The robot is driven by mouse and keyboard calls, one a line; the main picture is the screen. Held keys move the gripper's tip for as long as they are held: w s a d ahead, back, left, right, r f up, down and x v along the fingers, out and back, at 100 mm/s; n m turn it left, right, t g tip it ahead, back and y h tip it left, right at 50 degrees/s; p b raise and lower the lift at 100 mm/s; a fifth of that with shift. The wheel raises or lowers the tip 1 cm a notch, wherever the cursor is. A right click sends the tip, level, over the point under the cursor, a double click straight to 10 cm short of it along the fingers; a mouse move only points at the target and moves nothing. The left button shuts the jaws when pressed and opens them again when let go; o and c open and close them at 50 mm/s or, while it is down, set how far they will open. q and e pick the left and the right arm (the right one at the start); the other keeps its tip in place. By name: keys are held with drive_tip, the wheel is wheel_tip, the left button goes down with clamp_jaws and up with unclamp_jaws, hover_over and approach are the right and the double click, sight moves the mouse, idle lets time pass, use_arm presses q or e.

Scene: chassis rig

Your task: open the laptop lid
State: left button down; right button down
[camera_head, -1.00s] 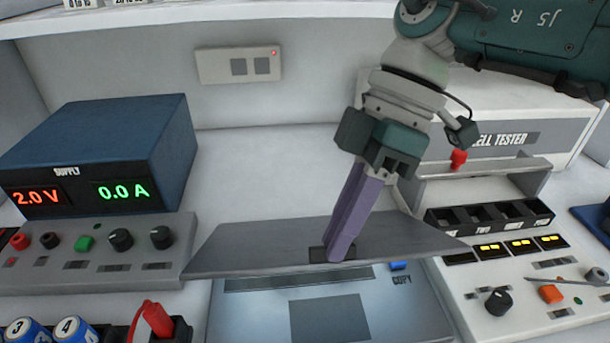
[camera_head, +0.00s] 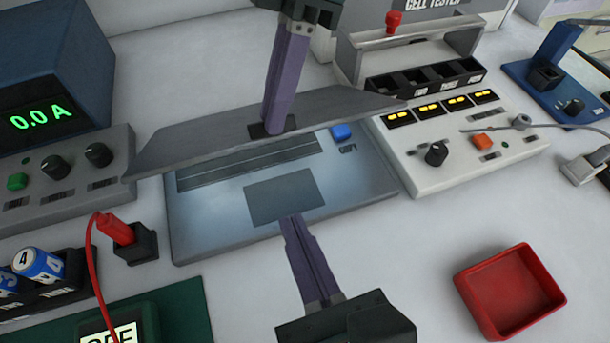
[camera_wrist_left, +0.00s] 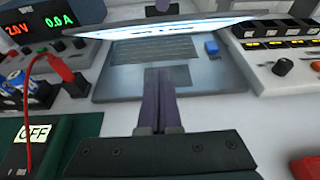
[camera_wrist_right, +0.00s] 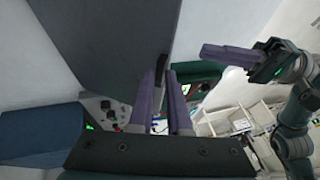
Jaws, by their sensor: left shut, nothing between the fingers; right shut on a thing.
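The laptop lid (camera_head: 200,135) is a grey slab, raised and tilted above the laptop base (camera_head: 350,195), which shows its keyboard and touchpad (camera_head: 285,198). My right gripper (camera_head: 270,130) is shut on the dark tab at the lid's edge. In the right wrist view the lid (camera_wrist_right: 105,45) fills the upper left, with the tab between the fingers (camera_wrist_right: 162,75). My left gripper (camera_head: 291,222) is shut and empty over the front of the base, near the touchpad. In the left wrist view the lit screen underside of the lid (camera_wrist_left: 185,32) shows beyond its fingers (camera_wrist_left: 158,75).
The supply (camera_head: 45,75) stands on the left, the cell tester (camera_head: 455,150) on the right. A red plug in a black block (camera_head: 135,243), batteries (camera_head: 38,262) and a green unit (camera_head: 180,310) lie at front left. A red tray (camera_head: 510,290) sits at front right, with clear bench around it.

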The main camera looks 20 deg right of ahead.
use_arm(q)
drive_tip(key=x, duration=0.4)
drive_tip(key=shift+f, duration=0.1)
use_arm(e)
drive_tip(key=shift+w+d+f, duration=0.1)
drive_tip(key=shift+w+d, duration=0.1)
drive_tip(key=shift+w, duration=0.2)
use_arm(q)
drive_tip(key=shift+w+r, duration=0.55)
drive_tip(key=shift+r, duration=0.3)
drive_tip(key=shift+w+r, duration=0.5)
drive_tip(key=shift+r, duration=0.35)
use_arm(e)
drive_tip(key=c, duration=1.2)
unclamp_jaws()
drive_tip(key=shift+c, duration=0.2)
drive_tip(key=shift+o, duration=0.7)
drive_tip(key=shift+w+a, duration=0.1)
drive_tip(key=shift+w, duration=0.1)
drive_tip(key=shift+o, duration=0.8)
use_arm(q)
drive_tip(key=shift+w+a+r, duration=0.15)
drive_tip(key=shift+w+r, duration=0.4)
drive_tip(key=shift+r, duration=0.05)
use_arm(e)
drive_tip(key=shift+s, duration=0.1)
drive_tip(key=shift+s+a, duration=0.1)
